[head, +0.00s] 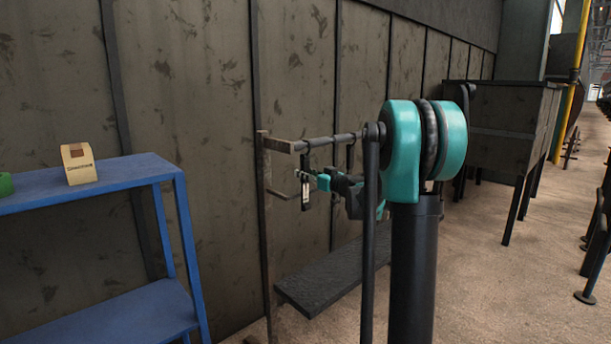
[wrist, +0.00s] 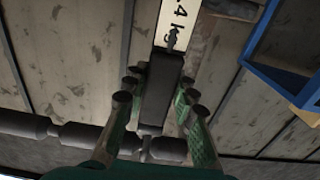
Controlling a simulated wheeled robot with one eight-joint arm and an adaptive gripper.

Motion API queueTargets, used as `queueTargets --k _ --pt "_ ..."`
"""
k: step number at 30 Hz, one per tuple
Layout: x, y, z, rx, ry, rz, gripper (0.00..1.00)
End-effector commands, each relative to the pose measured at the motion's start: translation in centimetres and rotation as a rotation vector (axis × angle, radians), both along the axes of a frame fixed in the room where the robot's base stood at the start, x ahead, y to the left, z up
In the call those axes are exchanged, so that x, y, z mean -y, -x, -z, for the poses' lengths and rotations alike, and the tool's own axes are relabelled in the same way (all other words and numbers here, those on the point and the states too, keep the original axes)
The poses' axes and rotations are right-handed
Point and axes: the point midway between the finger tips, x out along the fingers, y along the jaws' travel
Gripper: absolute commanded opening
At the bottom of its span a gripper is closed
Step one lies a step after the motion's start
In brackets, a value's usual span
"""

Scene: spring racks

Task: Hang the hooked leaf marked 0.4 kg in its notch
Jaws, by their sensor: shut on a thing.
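The hooked leaf shows in the wrist view as a dark strip (wrist: 160,88) between the fingers of my gripper (wrist: 150,95). Its pale label (wrist: 180,22) is partly cut off and reads ".4 kg". In the head view the leaf (head: 306,190) is upright, just under the rack's horizontal bar (head: 325,141), with my gripper (head: 312,178) on it from the right. The notched dark bar (wrist: 30,125) crosses the lower part of the wrist view, close to the leaf's hook end. I cannot tell whether the hook rests in a notch; my fingers and palm hide part of it.
A blue table (head: 90,183) stands at the left with a tan box (head: 78,164) and a green object (head: 5,184). A dark slab (head: 325,283) lies low below the bar. The dark panelled wall (head: 200,100) is close behind the rack. Open floor lies to the right.

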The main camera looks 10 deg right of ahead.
Motion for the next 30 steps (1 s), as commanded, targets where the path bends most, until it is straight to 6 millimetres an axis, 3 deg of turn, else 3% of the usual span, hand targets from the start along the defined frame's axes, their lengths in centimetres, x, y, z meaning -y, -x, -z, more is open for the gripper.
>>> queueTargets --k 30 --pt "0.0 0.0 -2.8 0.0 0.0 0.0 0.0"
